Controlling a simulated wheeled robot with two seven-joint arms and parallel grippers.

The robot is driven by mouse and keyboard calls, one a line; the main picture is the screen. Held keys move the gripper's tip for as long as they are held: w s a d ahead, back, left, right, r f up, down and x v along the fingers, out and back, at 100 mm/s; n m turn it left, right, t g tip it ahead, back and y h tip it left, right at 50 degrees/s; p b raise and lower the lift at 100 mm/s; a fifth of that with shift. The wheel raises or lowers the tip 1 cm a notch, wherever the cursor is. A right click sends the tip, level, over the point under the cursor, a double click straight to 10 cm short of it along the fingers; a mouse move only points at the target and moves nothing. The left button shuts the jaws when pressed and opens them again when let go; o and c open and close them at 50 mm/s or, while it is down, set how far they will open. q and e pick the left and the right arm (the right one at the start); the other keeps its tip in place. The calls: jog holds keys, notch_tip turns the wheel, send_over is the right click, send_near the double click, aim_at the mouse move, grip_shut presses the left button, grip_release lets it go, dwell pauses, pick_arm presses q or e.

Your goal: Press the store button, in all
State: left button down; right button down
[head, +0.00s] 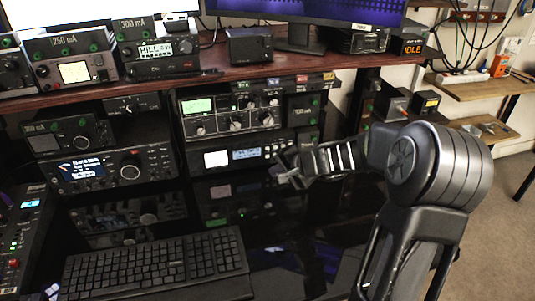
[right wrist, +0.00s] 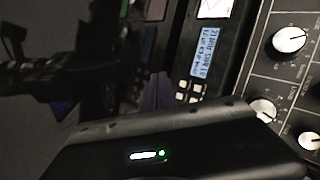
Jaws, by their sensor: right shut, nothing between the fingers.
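The lower tuner unit (head: 217,160) has a white meter and a small blue display (head: 247,154), with small buttons to the right of the display. Its display also shows turned on its side in the right wrist view (right wrist: 202,52), with several pale buttons (right wrist: 188,92) beside it. No label reading "store" can be read. My right gripper (head: 284,168) is shut and empty, in front of the right end of this unit and covering part of it. Whether it touches the panel I cannot tell. My left gripper is not in view.
A tuner with large knobs (head: 236,123) sits directly above. A keyboard (head: 155,262) lies in front of the rack. Radios with meters (head: 75,72) fill the left side. Open floor (head: 505,220) shows at right.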

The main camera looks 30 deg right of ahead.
aim_at(267, 156)
jog(key=w, duration=0.1)
jog(key=w+d, duration=0.1)
jog(key=w, duration=0.1)
jog(key=shift+w+d, duration=0.1)
jog(key=shift+w, duration=0.1)
jog(key=shift+w, duration=0.1)
dwell(1.9)
jog(key=shift+w+d, duration=0.1)
jog(key=shift+w, duration=0.2)
jog(key=shift+w+d+p, duration=0.15)
jog(key=shift+w+p, duration=0.15)
dwell(0.6)
jog(key=shift+s, duration=0.15)
jog(key=shift+s+b, duration=0.15)
jog(key=shift+b, duration=0.2)
jog(key=shift+s+a, duration=0.25)
jog(key=shift+s, duration=0.2)
